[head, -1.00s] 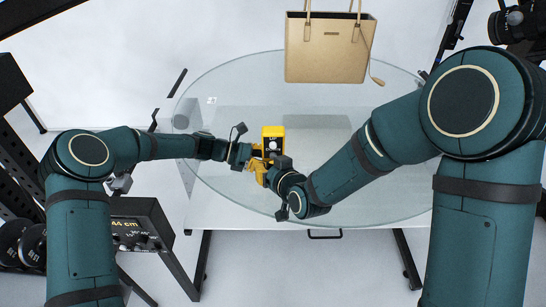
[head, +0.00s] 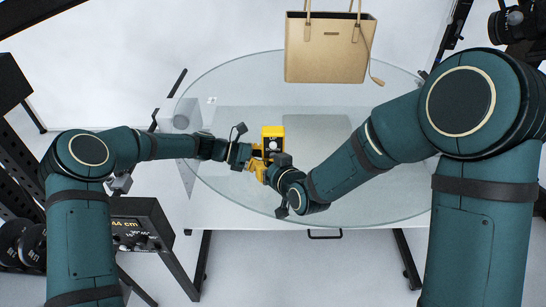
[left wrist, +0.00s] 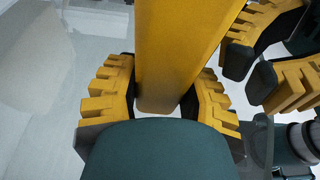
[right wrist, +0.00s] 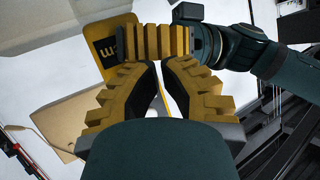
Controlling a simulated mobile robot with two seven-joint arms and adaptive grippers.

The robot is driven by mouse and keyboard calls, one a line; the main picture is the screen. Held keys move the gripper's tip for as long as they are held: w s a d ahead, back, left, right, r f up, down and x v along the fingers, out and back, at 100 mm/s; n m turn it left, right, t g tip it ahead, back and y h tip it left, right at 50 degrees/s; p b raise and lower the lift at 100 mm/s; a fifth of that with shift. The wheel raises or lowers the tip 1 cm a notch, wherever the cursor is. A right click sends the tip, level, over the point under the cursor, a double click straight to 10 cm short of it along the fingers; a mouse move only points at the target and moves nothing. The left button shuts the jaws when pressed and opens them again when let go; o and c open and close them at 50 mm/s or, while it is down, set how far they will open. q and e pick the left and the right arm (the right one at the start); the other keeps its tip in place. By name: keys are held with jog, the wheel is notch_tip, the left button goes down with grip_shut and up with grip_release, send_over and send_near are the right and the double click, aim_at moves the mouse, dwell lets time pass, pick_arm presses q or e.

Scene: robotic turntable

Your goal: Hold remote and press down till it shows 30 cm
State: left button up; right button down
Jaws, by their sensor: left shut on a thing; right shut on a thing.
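The yellow remote (head: 272,131) is held up over the glass turntable, its dark face partly covered. My left gripper (head: 258,160) is shut on it from the left; the left wrist view shows the remote (left wrist: 175,50) between both fingers. My right gripper (head: 275,167) is at the remote's lower end, close against the left fingers. In the right wrist view its fingertips (right wrist: 165,68) are nearly together, beside the yellow remote (right wrist: 108,45); the exact contact there is hidden. The black control box (head: 140,222) at lower left has a lit display reading 44 cm.
A tan handbag (head: 325,50) stands at the back of the round glass top (head: 230,90). A small clear block (head: 182,115) is at its left edge. Dumbbells (head: 30,245) sit on a rack at far left. The glass right of the remote is bare.

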jog(key=shift+w, duration=0.4)
dwell(2.0)
jog(key=shift+s, duration=0.1)
dwell(3.2)
jog(key=shift+s, duration=0.75)
jog(key=shift+s, duration=2.5)
